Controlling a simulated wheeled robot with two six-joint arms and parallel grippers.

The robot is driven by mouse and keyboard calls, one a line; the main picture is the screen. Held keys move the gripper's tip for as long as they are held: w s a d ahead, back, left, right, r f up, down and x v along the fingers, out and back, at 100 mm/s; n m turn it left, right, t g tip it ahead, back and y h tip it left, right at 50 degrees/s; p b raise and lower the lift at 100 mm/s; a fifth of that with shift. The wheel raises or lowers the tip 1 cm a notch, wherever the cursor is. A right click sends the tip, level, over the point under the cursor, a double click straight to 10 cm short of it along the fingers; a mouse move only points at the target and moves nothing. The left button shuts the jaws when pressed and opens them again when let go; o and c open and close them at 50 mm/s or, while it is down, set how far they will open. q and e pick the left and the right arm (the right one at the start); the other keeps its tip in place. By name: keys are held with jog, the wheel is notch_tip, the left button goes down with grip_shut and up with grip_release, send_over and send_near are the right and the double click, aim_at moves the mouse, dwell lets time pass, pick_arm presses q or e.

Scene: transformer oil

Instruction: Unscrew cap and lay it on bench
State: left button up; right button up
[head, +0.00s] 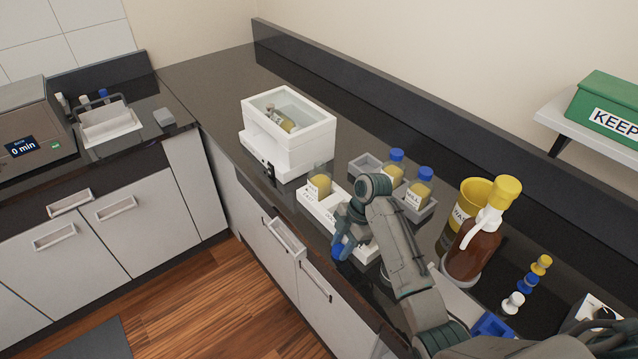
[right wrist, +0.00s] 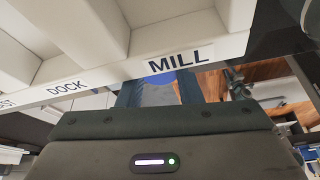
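A blue cap (head: 339,251) is between the fingers of my right gripper (head: 343,243), which is shut on it. The cap is low beside the front edge of the white labelled tray (head: 312,203). I cannot tell whether it touches the bench (head: 225,95). The right wrist view also shows the blue cap (right wrist: 160,68) between the fingers, close to the tray's MILL label (right wrist: 180,60). A bottle of yellow liquid (head: 319,183) stands at the tray's left end with no cap on it. My left gripper is not in view.
Two blue-capped bottles (head: 418,192) stand in a grey rack (head: 413,214) behind the tray. A white open-topped box (head: 290,150) is to the left. The bench's front edge is close.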

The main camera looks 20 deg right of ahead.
jog(key=o, duration=0.5)
jog(key=shift+d+r, duration=0.1)
jog(key=shift+r, duration=0.1)
jog(key=shift+b+v, duration=0.65)
jog(key=shift+v, duration=0.45)
jog(key=p+v, duration=0.5)
jog(key=v, duration=0.3)
jog(key=shift+r, duration=0.2)
jog(key=shift+f, duration=0.15)
